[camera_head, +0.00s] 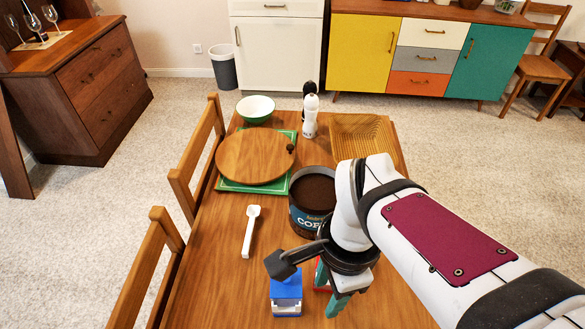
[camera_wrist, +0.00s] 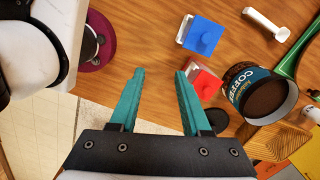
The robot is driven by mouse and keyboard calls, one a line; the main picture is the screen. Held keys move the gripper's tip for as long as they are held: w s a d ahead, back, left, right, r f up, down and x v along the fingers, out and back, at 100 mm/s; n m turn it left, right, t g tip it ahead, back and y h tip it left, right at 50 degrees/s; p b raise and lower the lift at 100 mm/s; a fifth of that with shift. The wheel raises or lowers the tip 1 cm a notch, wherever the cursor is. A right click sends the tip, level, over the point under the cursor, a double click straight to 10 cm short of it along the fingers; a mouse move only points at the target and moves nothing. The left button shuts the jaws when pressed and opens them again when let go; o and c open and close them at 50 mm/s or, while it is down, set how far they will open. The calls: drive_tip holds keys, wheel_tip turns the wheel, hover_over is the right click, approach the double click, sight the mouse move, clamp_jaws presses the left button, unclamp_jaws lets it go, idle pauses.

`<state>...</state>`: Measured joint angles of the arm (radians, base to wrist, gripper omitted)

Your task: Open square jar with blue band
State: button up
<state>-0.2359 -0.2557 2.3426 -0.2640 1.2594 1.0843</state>
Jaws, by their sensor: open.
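The square jar with the blue lid (camera_head: 286,285) stands near the front of the table, its pale body below the blue top. My gripper (camera_wrist: 160,73) is open and empty, with teal fingers spread apart. The jar lies beyond the fingertips, up and to the right, not between them. In the head view my wrist is right of the jar, and the fingers are partly hidden.
A red-lidded square jar (camera_wrist: 208,82) stands close beside the right finger. An open coffee can (camera_head: 313,195) is behind my wrist. A white scoop (camera_head: 251,230), round wooden board (camera_head: 254,157), green bowl (camera_head: 256,108), white mill (camera_head: 310,117) and woven tray (camera_head: 358,137) occupy the table.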

sight(287, 296)
drive_tip(key=w+a+m, duration=0.2)
drive_tip(key=m, duration=0.1)
drive_tip(key=w+a+f+m, duration=0.1)
drive_tip(key=w+a+m, duration=0.1)
drive_tip(key=w+a+f+m, duration=0.1)
drive_tip(key=w+a+m, duration=0.1)
drive_tip(key=m, duration=0.1)
drive_tip(key=shift+a+m+h, duration=0.3)
drive_tip(key=shift+a+h, duration=0.1)
drive_tip(key=shift+a+f, duration=0.1)
drive_tip(key=shift+f, duration=2.2)
drive_tip(key=shift+f, duration=0.2)
drive_tip(key=shift+f, duration=1.25)
drive_tip(key=shift+f, duration=0.1)
